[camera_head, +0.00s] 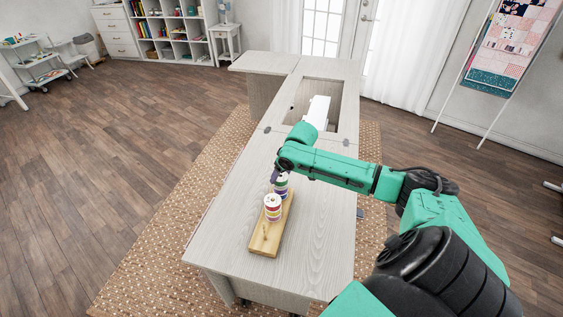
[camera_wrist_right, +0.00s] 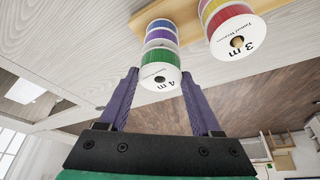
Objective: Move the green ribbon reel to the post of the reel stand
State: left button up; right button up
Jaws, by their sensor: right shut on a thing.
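The green ribbon reel (camera_wrist_right: 160,66) has a white end face marked "4 m" and sits at the near end of a stack with purple and blue reels (camera_wrist_right: 160,33) in the right wrist view. My right gripper (camera_wrist_right: 160,72) has its two purple fingers on either side of the green reel, shut on it. Whether a gap separates it from the reel below cannot be told. In the head view my right gripper (camera_head: 278,175) is at the far stack of the wooden reel stand (camera_head: 262,246). The stand's front post (camera_head: 264,232) is bare. My left gripper is out of view.
A second reel stack (camera_head: 272,207), with a red reel marked "3 m" (camera_wrist_right: 236,34) on it, stands between the far stack and the bare post. The pale cabinet top (camera_head: 225,235) is clear around the stand. A white sewing machine (camera_head: 318,112) is further back.

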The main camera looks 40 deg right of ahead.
jog(key=shift+f, duration=0.1)
jog(key=o, duration=1.4)
jog(key=p+v, duration=0.2)
jog(key=v, duration=1.2)
jog(key=shift+s+r, duration=0.25)
jog(key=shift+w, duration=0.1)
jog(key=shift+a, duration=0.1)
